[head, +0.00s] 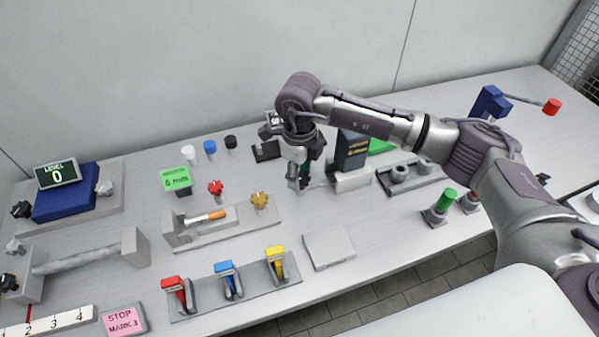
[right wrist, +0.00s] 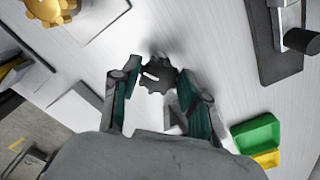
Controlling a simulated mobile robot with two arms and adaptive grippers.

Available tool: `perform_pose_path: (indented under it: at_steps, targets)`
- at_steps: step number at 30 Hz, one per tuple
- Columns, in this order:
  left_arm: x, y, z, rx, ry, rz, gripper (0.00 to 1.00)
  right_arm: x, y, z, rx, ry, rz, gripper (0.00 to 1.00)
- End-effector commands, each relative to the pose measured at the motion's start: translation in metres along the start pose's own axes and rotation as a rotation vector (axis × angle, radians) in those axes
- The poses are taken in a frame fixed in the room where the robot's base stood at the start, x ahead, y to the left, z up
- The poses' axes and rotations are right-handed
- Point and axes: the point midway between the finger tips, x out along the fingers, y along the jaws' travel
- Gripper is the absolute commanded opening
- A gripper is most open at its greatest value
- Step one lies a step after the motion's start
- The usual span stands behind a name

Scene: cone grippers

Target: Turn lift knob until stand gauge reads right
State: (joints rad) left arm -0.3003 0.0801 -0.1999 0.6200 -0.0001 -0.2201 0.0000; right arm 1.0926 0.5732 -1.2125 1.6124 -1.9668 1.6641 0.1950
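A dark lobed knob (right wrist: 157,76) with a pale mark on its face shows in the right wrist view, between and just beyond my right fingertips. I take it for the lift knob. My right gripper (right wrist: 158,82) is open around it, with small gaps seeming to remain at its sides. In the head view my right gripper (head: 301,184) points down beside a pale base (head: 352,181) that carries a dark blue block (head: 352,150) with small unreadable text. A small black display (head: 274,117) behind the wrist is partly hidden; its full reading cannot be told. My left gripper is not in view.
A blue platform (head: 65,206) with a display reading LEVEL 0 (head: 57,174) stands at the left. Red, blue and yellow-topped clamps (head: 231,280) line the front. A pale box (head: 329,246) lies near my right gripper. Green and red buttons (head: 445,199) stand to the right.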

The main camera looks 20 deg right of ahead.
Motion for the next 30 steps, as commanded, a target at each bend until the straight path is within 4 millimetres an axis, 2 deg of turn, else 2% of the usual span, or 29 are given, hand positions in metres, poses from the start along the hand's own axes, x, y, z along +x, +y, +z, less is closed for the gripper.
perform_pose_path:
  at_steps: [1,3,11,15,19,30]
  targets:
    - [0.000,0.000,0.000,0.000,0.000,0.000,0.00,-0.001,-0.001,0.000,0.001,-0.001,-0.001,0.56]
    - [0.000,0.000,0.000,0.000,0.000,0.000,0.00,-0.001,0.000,0.000,0.000,-0.001,-0.001,0.68]
    - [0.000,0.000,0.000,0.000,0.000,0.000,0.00,0.000,0.000,0.000,-0.001,0.000,0.000,0.68]
    - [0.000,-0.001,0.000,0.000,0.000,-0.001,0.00,-0.006,0.000,0.000,-0.001,-0.001,0.000,0.68]
    - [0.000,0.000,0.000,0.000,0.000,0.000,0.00,-0.026,0.000,0.001,-0.002,-0.004,-0.002,0.68]
    - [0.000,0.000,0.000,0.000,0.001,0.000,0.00,-0.100,-0.001,0.000,-0.001,-0.002,-0.002,0.68]
